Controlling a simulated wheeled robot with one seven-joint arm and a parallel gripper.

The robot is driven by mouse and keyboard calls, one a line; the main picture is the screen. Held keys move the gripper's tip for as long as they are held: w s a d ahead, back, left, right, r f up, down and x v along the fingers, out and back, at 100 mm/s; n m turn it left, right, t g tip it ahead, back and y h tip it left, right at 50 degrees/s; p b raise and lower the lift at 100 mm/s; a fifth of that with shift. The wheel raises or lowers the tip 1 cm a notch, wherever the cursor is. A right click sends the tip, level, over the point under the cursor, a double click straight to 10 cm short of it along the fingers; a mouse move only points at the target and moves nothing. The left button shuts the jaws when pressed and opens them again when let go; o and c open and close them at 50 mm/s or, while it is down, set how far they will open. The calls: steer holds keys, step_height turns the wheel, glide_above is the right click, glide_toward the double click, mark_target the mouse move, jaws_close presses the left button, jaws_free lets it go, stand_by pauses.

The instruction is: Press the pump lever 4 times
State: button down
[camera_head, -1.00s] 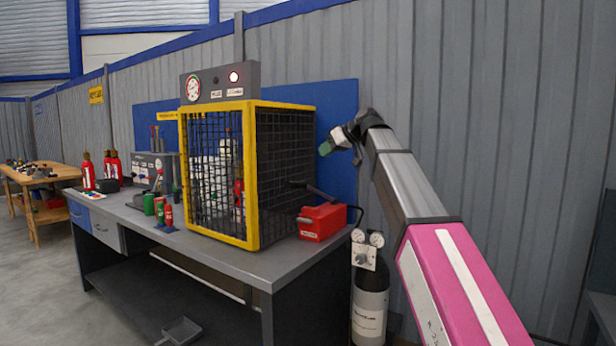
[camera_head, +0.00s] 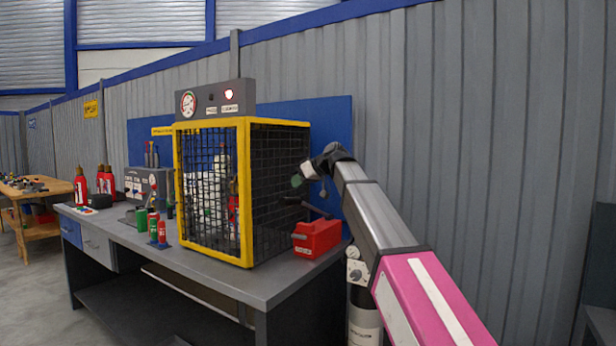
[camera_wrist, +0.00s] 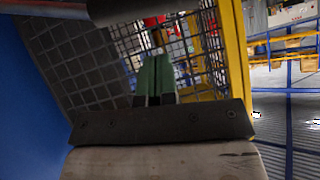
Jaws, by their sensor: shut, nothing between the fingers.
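The red pump (camera_head: 318,238) sits at the right end of the grey workbench, beside the cage. Its dark lever (camera_head: 312,207) slants up to the left from the pump, with its free end raised. My gripper (camera_head: 297,181) has green fingers and is just above the lever's free end, in front of the cage's mesh side. A small gap seems to show between them. In the wrist view my gripper's green fingers (camera_wrist: 155,78) are together and empty, pointing at the mesh. I cannot make out the lever in the wrist view.
The yellow-framed mesh cage (camera_head: 246,195) stands close left of the pump, with a gauge panel (camera_head: 214,100) on top. A blue board (camera_head: 335,125) is behind. A gas cylinder (camera_head: 363,325) stands right of the bench. Small red and green canisters (camera_head: 153,226) stand left of the cage.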

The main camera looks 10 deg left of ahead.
steer(key=shift+s+a+f, duration=0.1)
steer(key=shift+a+f, duration=0.05)
steer(key=shift+f, duration=0.75)
steer(key=shift+s+a+f, duration=0.1)
steer(key=shift+a+f, duration=0.05)
steer(key=shift+f, duration=0.75)
